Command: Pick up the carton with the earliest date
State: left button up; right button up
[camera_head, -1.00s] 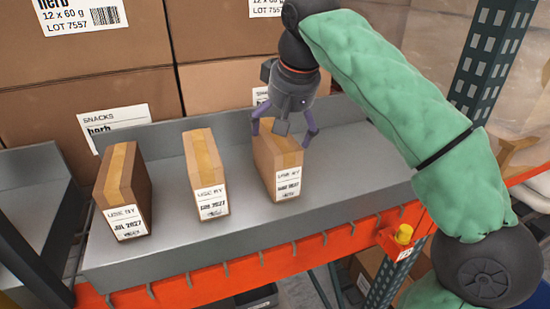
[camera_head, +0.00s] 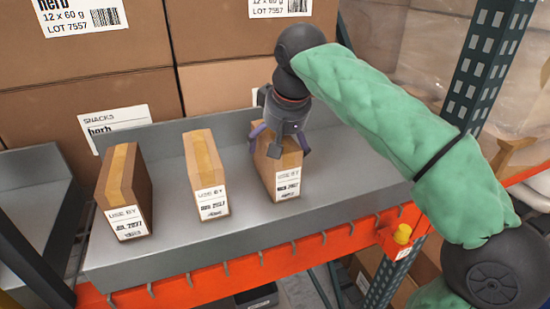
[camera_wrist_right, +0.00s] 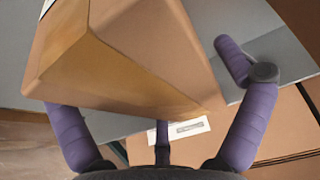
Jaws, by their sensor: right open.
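Three brown cartons with tan tape and white USE BY labels stand apart in a row on a grey metal tray (camera_head: 330,190): the left carton (camera_head: 126,185), the middle carton (camera_head: 204,170) and the right carton (camera_head: 284,165). The left label seems to read JUL 2027; the other months are too blurred to read surely. My right gripper (camera_head: 280,150) is open over the top of the right carton, one finger on each side. In the wrist view the right carton (camera_wrist_right: 130,60) reaches between the spread purple fingers (camera_wrist_right: 150,85); contact cannot be told. My left gripper is not in view.
Large brown boxes (camera_head: 90,100) labelled herb stand behind the tray. An orange rack beam (camera_head: 220,275) runs along the front, with a green perforated post (camera_head: 480,75) at the right. Bare tray lies between the cartons.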

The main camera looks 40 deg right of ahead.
jog(key=shift+f, duration=0.25)
jog(key=c, duration=1.4)
jog(key=shift+r, duration=0.1)
